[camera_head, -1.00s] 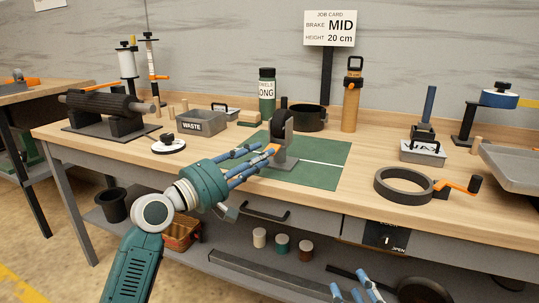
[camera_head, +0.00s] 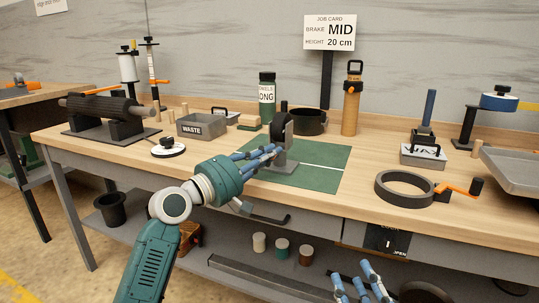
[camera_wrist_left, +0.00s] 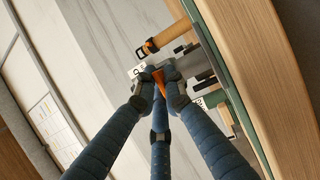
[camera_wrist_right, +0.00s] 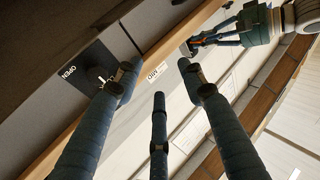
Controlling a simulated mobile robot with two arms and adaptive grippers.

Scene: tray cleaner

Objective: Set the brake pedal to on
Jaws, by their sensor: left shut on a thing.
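The brake pedal is a small orange lever (camera_wrist_left: 158,82) on the caster, whose black wheel (camera_head: 281,124) sits on a grey stand over the green mat. My left gripper (camera_head: 274,151) is at the front of this caster, its blue fingers closed around the pedal. In the left wrist view the fingertips meet on the orange lever, and in the head view they hide most of it. I cannot read the pedal's setting. My right gripper (camera_head: 357,280) is low in front of the bench, open and empty, with its fingers spread in the right wrist view.
The job card (camera_head: 330,33) reads brake MID, height 20 cm. A dark ring (camera_head: 405,188) with an orange crank is at the right. A dial panel (camera_head: 388,240) is on the bench front.

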